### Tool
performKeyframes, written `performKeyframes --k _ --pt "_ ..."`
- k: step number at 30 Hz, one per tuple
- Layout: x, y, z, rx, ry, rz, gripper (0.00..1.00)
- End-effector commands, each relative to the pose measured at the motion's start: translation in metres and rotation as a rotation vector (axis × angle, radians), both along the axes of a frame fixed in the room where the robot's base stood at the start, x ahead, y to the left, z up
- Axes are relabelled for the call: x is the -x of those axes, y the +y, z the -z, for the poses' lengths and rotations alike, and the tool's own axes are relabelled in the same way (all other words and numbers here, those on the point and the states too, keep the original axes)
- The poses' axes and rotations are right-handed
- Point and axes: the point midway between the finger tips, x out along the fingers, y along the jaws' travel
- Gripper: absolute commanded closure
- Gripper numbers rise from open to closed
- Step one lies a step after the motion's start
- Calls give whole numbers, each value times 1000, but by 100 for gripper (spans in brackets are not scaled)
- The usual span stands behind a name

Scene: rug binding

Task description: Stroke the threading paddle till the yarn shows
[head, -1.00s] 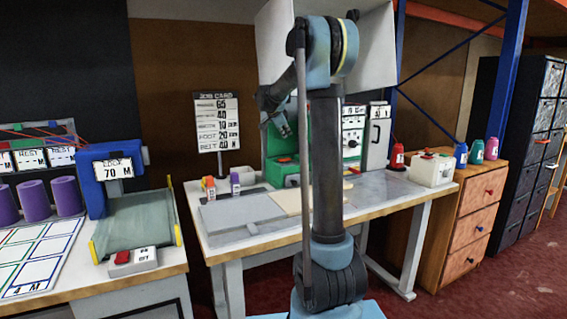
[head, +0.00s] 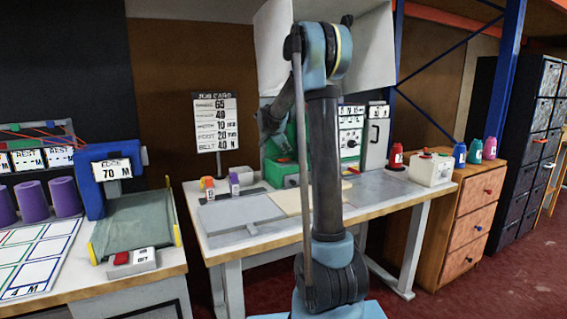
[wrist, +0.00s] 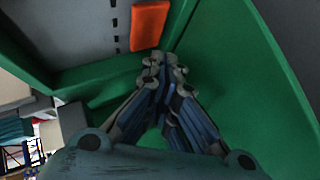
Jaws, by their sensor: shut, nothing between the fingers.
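The green machine (head: 273,174) stands on the middle workbench, partly hidden behind my arm. In the wrist view its green walls (wrist: 240,50) fill the upper right. An orange flat piece (wrist: 150,24), which may be the threading paddle, sits on the machine just beyond my fingertips. My gripper (wrist: 162,68) is shut and empty, its tips close below the orange piece; contact cannot be told. In the head view my gripper (head: 271,128) is small and dark in front of the machine. No yarn can be made out at the machine.
A job card (head: 216,122) stands on the workbench (head: 390,190). Small orange and purple items (head: 234,184) stand near its left end. A white box (head: 431,169) is at the right. A left table holds a blue-framed unit (head: 95,185) and purple spools (head: 67,196).

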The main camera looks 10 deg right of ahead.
Motion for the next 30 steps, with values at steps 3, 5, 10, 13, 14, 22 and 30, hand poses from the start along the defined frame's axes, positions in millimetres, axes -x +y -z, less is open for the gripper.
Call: performKeyframes --k 3,5,10,13,14,22,30 --pt "0 1 7 0 0 -2 100" --pt "0 1 9 0 0 -2 100" --pt "0 3 11 0 0 -3 100" --pt "0 3 11 0 0 -3 100" --pt "0 3 11 0 0 -3 100" --pt "0 3 10 0 0 -3 100" --pt "0 2 11 0 0 -2 100"
